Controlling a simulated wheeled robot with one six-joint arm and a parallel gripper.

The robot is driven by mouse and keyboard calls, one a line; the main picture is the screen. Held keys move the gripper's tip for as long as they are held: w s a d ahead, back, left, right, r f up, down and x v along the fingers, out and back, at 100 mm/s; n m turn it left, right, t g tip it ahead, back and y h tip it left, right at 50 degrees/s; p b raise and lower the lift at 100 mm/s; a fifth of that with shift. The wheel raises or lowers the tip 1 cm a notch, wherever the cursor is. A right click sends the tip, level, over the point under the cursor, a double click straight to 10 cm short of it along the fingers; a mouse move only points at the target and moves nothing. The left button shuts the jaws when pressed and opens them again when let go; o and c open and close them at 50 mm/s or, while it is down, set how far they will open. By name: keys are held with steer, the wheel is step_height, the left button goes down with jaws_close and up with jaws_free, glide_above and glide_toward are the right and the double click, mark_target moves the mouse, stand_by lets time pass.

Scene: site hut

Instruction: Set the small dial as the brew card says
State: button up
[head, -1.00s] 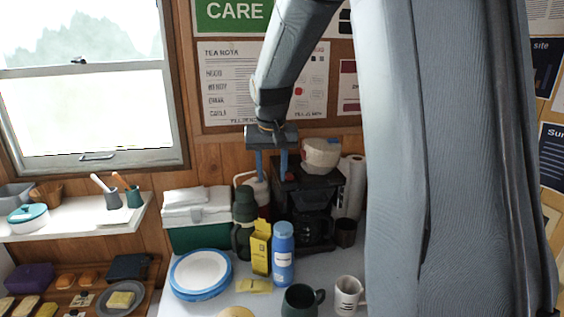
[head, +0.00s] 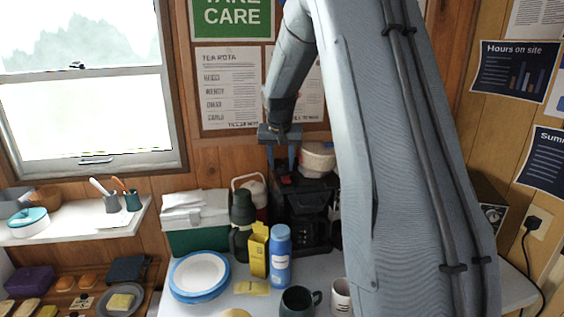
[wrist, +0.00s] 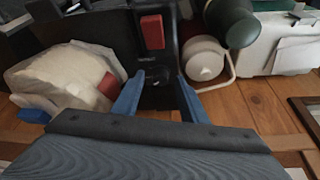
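The black coffee machine (head: 304,212) stands at the back of the table. In the wrist view, its top (wrist: 158,52) carries a red switch (wrist: 152,32) and a small dark dial (wrist: 157,77). The dial's pointer and marks are too dark to read. My gripper (head: 283,168) is over the machine's top, pointing down. In the wrist view, my gripper's blue fingers (wrist: 160,98) are apart, with the dial showing between them; I cannot tell whether they touch it. No card is readable as the brew card; a yellow note (head: 251,287) lies on the table.
A pale filter stack (wrist: 68,75) sits on the machine beside the fingers. A green flask (head: 242,212), yellow box (head: 259,250) and blue bottle (head: 280,256) stand close in front. Mugs (head: 298,301) and plates (head: 199,276) are nearer. My arm hides the table's right part.

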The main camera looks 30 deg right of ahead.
steer(key=shift+f, duration=0.1)
jaws_close()
steer(key=shift+n+p, duration=0.35)
steer(key=shift+n, duration=0.05)
steer(key=shift+d+n+y+p, duration=0.1)
steer(key=shift+n+y+p, duration=0.3)
steer(key=shift+n, duration=0.2)
steer(key=n+y, duration=0.1)
steer(key=n, duration=0.1)
steer(key=shift+d+n+t, duration=0.1)
steer(key=shift+n+t, duration=0.2)
steer(key=n+b, duration=0.1)
steer(key=n+y, duration=0.1)
steer(key=n, duration=0.1)
steer(key=shift+d+f+n+b, duration=0.1)
steer(key=shift+d+n+b, duration=0.05)
steer(key=shift+n+b, duration=0.2)
steer(key=shift+n+y+b, duration=0.9)
steer(key=shift+n+b, duration=0.3)
steer(key=shift+n, duration=0.55)
steer(key=shift+g, duration=0.4)
